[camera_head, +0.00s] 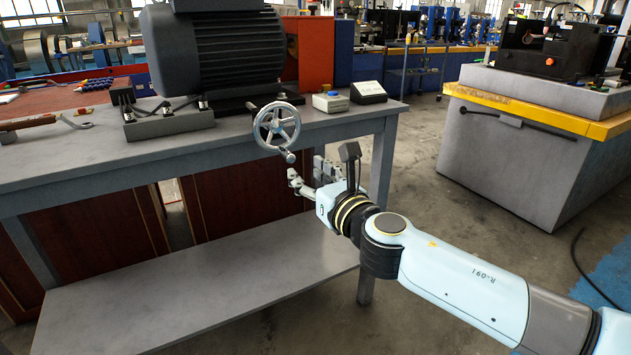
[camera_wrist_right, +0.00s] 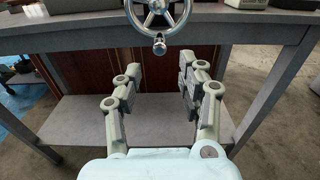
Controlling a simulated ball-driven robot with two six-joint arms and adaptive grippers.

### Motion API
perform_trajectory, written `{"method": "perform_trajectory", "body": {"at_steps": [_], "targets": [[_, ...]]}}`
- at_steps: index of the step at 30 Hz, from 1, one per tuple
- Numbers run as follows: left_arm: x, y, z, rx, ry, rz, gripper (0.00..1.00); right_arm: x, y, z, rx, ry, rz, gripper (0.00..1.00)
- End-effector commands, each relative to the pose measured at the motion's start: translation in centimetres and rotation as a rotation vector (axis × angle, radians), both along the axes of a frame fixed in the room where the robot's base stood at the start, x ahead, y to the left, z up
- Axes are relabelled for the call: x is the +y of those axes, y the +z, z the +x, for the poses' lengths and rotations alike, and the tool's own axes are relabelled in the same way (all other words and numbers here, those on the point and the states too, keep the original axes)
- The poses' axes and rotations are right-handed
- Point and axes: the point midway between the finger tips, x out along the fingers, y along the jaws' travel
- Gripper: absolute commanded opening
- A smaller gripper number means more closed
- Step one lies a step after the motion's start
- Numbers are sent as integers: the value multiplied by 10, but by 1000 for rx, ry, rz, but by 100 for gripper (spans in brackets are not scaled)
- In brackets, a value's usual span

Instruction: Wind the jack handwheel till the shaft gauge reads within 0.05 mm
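The jack handwheel (camera_head: 277,127) is a grey spoked wheel with a small knob (camera_head: 290,157) at its lower rim, at the front edge of the bench. It also shows at the top of the right wrist view (camera_wrist_right: 158,12), with its knob (camera_wrist_right: 160,44) hanging lowest. My right gripper (camera_head: 306,172) is just below and in front of the wheel, apart from it. In the right wrist view its fingers (camera_wrist_right: 160,88) are spread with nothing between them. A small dark display box (camera_head: 368,91), possibly the gauge readout, stands right of the wheel; its reading is too small to tell. My left gripper is not in view.
A large dark motor (camera_head: 215,50) stands on the grey bench (camera_head: 75,160) behind the wheel. A wrench (camera_head: 76,122) lies at left. Bench legs and a lower shelf (camera_head: 215,285) are below.

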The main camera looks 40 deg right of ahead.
Motion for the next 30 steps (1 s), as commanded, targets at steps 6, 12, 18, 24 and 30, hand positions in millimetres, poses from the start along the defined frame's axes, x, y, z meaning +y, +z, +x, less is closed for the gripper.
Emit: {"method": "perform_trajectory", "body": {"at_steps": [6, 12, 18, 24, 30], "targets": [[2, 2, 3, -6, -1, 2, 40, -7, 0, 27, 0, -2, 2, 40], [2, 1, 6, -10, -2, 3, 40, -12, 0, 50, 0, -1, 4, 40], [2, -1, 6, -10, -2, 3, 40, -18, -1, 73, 0, -1, 4, 40], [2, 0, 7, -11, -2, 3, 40, -18, 0, 75, 1, -1, 4, 40], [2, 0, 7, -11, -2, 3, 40, -18, -1, 75, 1, -1, 3, 40]]}}
